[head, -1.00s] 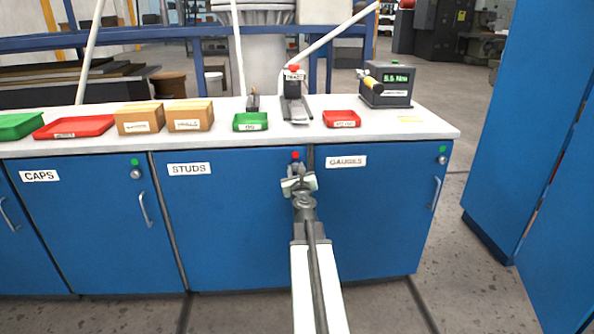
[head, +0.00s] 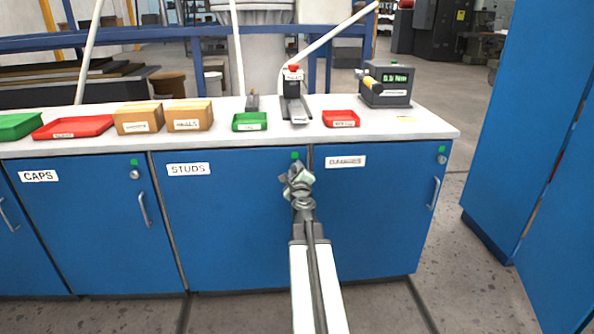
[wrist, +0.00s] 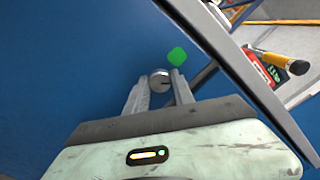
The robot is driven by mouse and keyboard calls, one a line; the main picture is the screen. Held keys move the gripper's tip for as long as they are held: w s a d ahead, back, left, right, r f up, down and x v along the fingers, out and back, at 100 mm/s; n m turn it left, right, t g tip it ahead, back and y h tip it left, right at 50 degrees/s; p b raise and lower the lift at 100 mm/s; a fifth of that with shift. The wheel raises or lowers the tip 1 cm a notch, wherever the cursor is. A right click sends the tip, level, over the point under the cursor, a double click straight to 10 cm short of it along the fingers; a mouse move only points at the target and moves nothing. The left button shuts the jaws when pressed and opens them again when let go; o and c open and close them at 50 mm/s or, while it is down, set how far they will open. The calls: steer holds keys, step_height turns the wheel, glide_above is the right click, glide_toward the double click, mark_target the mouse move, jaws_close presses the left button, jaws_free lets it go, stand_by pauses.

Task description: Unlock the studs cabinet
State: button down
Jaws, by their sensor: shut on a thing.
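The blue studs cabinet (head: 225,225) stands under the white bench top, with a white STUDS label (head: 188,169) at its upper left. A green marker (head: 295,155) shows at the door's upper right corner, and it also shows in the wrist view (wrist: 177,57). Just below the marker, the round metal lock (wrist: 159,78) shows between my fingertips in the wrist view. My gripper (head: 298,178) is at the lock, rolled to a tilt, and shut on it. In the head view my gripper hides the lock and any handle there. The door looks closed.
The bench top (head: 210,140) holds trays, boxes and a gauge device (head: 386,88). A tall blue cabinet (head: 525,140) stands at right, with bare floor before it.

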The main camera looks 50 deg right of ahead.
steer(key=n, duration=0.5)
steer(key=shift+d+n, duration=0.1)
steer(key=shift+n, duration=2.4)
steer(key=shift+s, duration=0.1)
steer(key=c, duration=1.1)
jaws_free()
